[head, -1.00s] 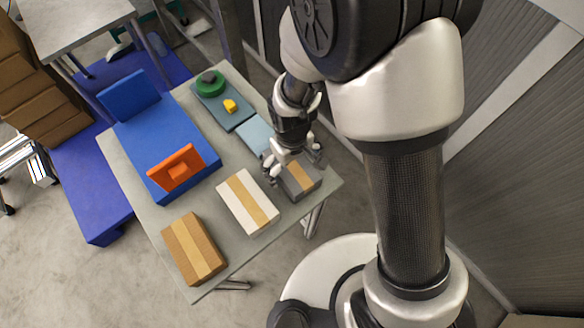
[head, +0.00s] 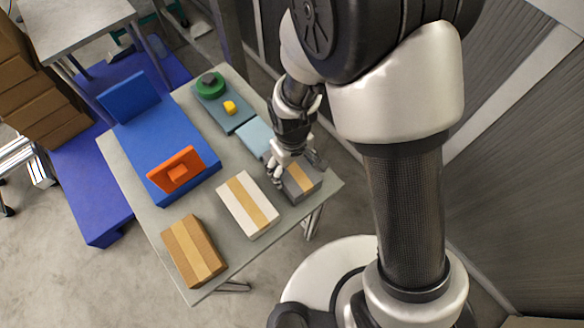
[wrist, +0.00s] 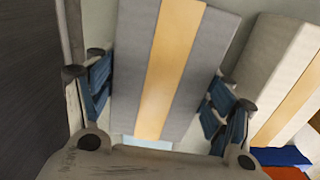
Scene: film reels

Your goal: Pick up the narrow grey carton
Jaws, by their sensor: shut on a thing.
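The narrow grey carton (head: 302,181) lies near the right corner of the table, with a tan tape strip along its top. In the wrist view the carton (wrist: 208,62) fills the middle, between my two blue-padded fingers. My gripper (head: 298,168) is shut on the carton, one finger on each side of it; it also shows in the wrist view (wrist: 155,95). The carton appears to be at table level; I cannot tell whether it is clear of the top. The gripper hides part of its far end.
A white carton (head: 238,207) lies close to the left, and a brown carton (head: 187,252) farther left. A blue block (head: 165,130) with an orange piece (head: 178,170), a light blue item (head: 254,138) and a teal tray (head: 222,112) occupy the table's (head: 222,262) back.

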